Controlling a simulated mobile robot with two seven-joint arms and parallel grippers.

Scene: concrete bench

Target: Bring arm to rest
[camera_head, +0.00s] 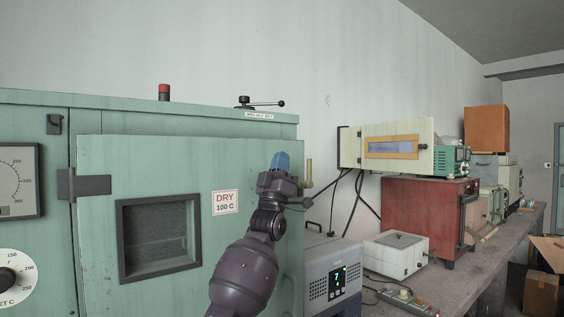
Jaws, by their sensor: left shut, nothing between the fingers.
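My left arm rises from the bottom middle, in front of a green oven's door (150,165). Its gripper (281,161), with a blue end, is up near the door's right edge. The gripper is shut with nothing seen in it. A brass-coloured handle (308,172) shows just right of the gripper; I cannot tell whether they touch. I cannot tell whether the door is fully closed. My right gripper is not in view.
A grey unit with a lit display (334,282) stands right of the oven. Beyond it on the bench (463,285) are a white box (396,254), a red-brown cabinet (415,215) and a power strip (408,300). Cables hang behind. The air above the oven is free.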

